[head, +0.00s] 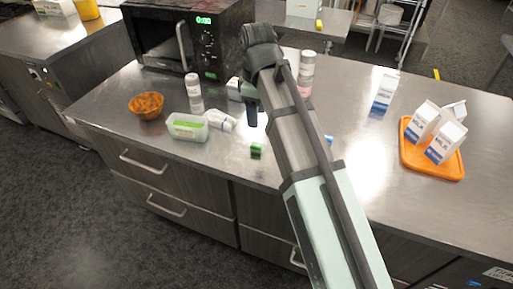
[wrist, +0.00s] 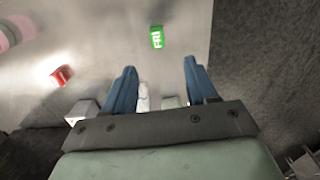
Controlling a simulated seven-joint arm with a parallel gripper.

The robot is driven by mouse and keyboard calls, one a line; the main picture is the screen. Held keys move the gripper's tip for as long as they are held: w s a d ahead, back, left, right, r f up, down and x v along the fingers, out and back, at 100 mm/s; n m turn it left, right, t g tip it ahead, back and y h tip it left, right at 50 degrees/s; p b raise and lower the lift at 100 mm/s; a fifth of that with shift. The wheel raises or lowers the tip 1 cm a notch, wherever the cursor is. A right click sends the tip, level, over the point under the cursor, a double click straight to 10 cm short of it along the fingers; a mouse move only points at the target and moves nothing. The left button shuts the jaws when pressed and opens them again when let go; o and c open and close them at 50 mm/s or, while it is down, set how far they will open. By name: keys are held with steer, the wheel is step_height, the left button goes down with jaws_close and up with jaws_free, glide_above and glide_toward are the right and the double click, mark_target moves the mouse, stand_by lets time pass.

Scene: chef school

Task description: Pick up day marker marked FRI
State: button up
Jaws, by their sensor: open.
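The FRI day marker is a small green block with white letters, lying on the steel counter in the wrist view (wrist: 156,37). A small green block, which looks like the same marker, sits near the counter's front edge in the head view (head: 256,151). My gripper (wrist: 160,68) is open and empty, its two blue fingers spread apart. In the wrist view the marker lies beyond the fingertips, roughly between their lines, and is not touched. In the head view my gripper (head: 257,116) hangs above the counter behind the green block, partly hidden by my arm.
A red block (wrist: 62,76) lies left of the fingers in the wrist view. In the head view, a blue block (head: 329,140) shows beside my arm. An orange tray (head: 414,161) holds milk cartons right.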

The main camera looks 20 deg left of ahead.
glide_above(256, 145)
steer(key=f, duration=0.7)
steer(key=shift+s+d, duration=0.15)
steer(key=shift+d, duration=0.05)
steer(key=shift+w+a+f, duration=0.1)
steer(key=shift+w+f, duration=0.05)
steer(key=shift+f, duration=1.5)
steer(key=shift+w+a+f, duration=0.1)
steer(key=shift+f, duration=1.5)
steer(key=shift+c, duration=0.4)
jaws_close()
steer(key=shift+r, duration=0.1)
